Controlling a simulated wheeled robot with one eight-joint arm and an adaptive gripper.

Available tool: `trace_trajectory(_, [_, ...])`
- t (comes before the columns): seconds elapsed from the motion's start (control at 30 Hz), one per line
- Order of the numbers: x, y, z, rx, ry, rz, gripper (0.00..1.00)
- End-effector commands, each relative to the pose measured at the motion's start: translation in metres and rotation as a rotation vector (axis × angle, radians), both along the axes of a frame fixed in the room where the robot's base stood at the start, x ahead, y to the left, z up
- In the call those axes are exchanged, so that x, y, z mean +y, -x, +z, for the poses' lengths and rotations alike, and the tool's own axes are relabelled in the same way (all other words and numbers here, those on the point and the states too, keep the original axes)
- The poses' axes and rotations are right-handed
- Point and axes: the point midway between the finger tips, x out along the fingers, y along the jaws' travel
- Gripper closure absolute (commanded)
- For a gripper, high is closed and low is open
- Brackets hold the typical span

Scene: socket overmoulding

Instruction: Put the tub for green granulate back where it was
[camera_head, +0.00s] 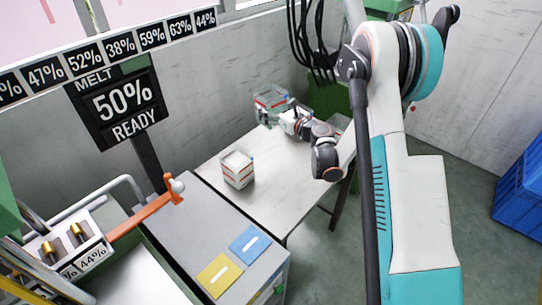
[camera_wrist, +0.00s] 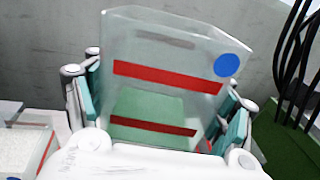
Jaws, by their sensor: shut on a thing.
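The tub for green granulate (camera_wrist: 165,72) is clear, with red bands, a blue dot and green granulate low inside. My gripper (camera_wrist: 162,100) is shut on it, with a teal-padded finger on each side. In the head view the tub (camera_head: 268,99) is at the far end of the white table (camera_head: 268,190), with my gripper (camera_head: 284,113) on its near right side. I cannot tell whether its base touches the table.
A tub of white granulate (camera_head: 238,170) stands on the table's left side; it shows at the wrist view's left edge (camera_wrist: 28,150). A clear container (camera_head: 338,122) is partly hidden behind my arm. Black cables (camera_head: 312,45) hang behind. The table's middle is clear.

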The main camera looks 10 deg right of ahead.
Motion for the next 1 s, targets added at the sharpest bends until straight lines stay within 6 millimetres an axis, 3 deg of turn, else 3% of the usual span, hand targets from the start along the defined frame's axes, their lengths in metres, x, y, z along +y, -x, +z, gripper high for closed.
trace_trajectory(0.17, [-0.001,-0.017,0.010,-0.015,-0.030,0.151,0.89])
trace_trajectory(0.37, [-0.005,-0.021,0.017,-0.022,-0.046,0.209,0.89])
trace_trajectory(1.0, [-0.005,-0.021,-0.123,-0.020,-0.046,0.210,0.89])
